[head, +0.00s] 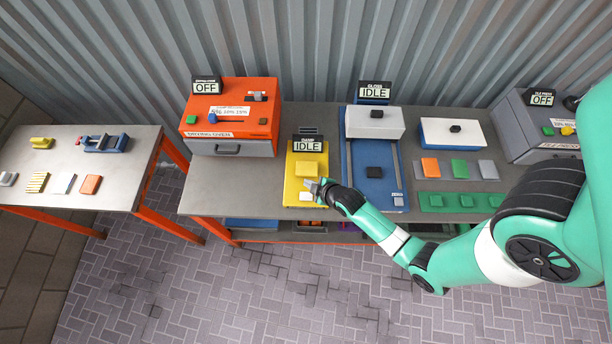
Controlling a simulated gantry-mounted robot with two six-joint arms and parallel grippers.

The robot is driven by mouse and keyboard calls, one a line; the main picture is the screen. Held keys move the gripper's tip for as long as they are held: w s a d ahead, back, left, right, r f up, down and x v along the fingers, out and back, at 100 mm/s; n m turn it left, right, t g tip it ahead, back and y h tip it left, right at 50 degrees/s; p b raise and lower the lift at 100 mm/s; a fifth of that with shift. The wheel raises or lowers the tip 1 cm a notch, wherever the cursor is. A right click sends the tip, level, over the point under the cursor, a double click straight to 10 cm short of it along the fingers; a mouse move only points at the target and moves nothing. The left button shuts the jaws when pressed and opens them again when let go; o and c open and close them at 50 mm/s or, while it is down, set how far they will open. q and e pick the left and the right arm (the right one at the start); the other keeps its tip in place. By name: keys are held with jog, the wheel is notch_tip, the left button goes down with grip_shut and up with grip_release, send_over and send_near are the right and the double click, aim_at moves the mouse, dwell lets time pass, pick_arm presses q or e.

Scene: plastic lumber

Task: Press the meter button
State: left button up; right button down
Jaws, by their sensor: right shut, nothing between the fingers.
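The yellow meter (293,187) stands on the grey workbench, left of the blue machine, with a dark display (308,146) reading "IDLE" at its back. A raised yellow block (307,169) sits in its middle. A small pale button (306,197) is near its front edge. My right gripper (313,186) is shut and empty over the front right part of the meter, just behind and beside the button. I cannot tell whether the fingertips touch the meter. My left gripper is not in view.
An orange machine (232,112) reading "OFF" stands left of the meter. A blue and white machine (374,123) reading "IDLE" stands close on its right. Sample plates (430,168) and a grey machine (520,135) are further right. A separate table (115,180) holds small parts.

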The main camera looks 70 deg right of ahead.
jog(key=b, duration=0.7)
send_over(309, 198)
notch_tip(309, 198, down, 7)
jog(key=shift+f, duration=0.2)
jog(key=shift+f+b, duration=0.55)
jog(key=shift+f, duration=0.1)
jog(key=shift+f, duration=0.1)
dwell(0.8)
jog(key=shift+f, duration=0.3)
jog(key=shift+f+b, duration=0.55)
jog(key=shift+b, duration=0.15)
dwell(0.4)
jog(key=shift+r, duration=0.15)
jog(key=shift+r+p, duration=0.8)
jog(key=shift+p, duration=0.2)
